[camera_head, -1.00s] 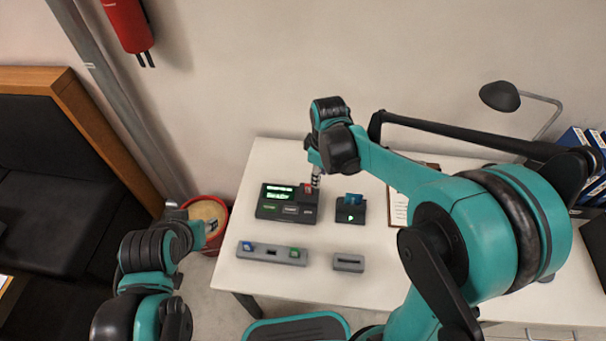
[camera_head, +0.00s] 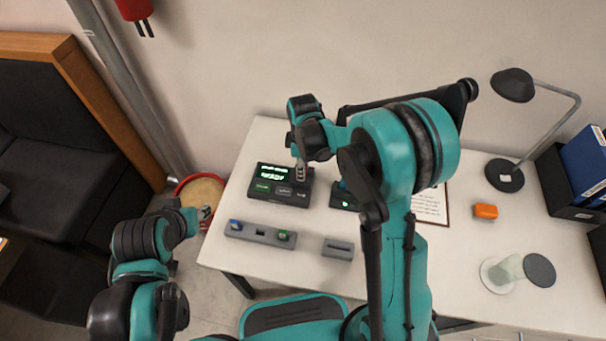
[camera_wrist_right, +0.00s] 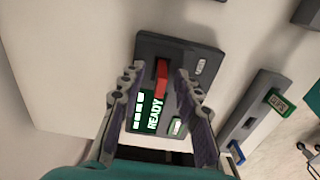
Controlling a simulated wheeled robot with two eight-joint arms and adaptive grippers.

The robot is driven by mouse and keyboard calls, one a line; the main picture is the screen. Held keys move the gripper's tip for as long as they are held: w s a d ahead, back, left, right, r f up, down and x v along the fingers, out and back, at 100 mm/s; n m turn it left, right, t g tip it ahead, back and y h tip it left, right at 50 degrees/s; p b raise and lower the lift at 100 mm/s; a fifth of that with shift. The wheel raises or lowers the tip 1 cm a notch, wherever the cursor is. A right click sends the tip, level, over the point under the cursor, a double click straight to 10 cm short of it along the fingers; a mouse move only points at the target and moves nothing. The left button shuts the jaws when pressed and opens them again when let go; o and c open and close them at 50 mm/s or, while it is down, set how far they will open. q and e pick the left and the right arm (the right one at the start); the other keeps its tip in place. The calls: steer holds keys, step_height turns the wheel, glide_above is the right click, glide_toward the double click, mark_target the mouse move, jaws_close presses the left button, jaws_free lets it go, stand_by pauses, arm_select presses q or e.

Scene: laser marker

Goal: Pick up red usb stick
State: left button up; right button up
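The red USB stick (camera_wrist_right: 161,78) stands in a slot of the dark marker unit (camera_wrist_right: 150,48), whose green screen reads READY, in the right wrist view. In the head view the marker unit (camera_head: 262,188) is at the table's left, and the stick is hidden behind my right gripper (camera_head: 301,172). In the right wrist view my right gripper (camera_wrist_right: 161,88) is open, with one finger on each side of the stick and gaps between. My left gripper (camera_head: 206,214) is off the table's left edge, over the red bin; its fingers are too small to read.
A grey rack (camera_head: 260,234) with a blue and a green stick lies in front of the unit. A grey slotted block (camera_head: 338,248) is to its right. A small black device (camera_head: 342,200) is partly hidden by my right arm. An orange object (camera_head: 485,211) and lamp (camera_head: 507,175) are farther right.

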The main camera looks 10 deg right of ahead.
jaws_close()
steer(key=shift+r, duration=0.15)
steer(key=shift+r+p, duration=0.3)
step_height(320, 180, up, 4)
steer(key=shift+f+p, duration=0.1)
steer(key=shift+p, duration=0.9)
steer(key=s+d+r+p, duration=0.3)
steer(key=s+r, duration=0.3)
steer(key=s, duration=0.5)
steer(key=shift+s+d+r, duration=0.15)
steer(key=shift+r, duration=0.05)
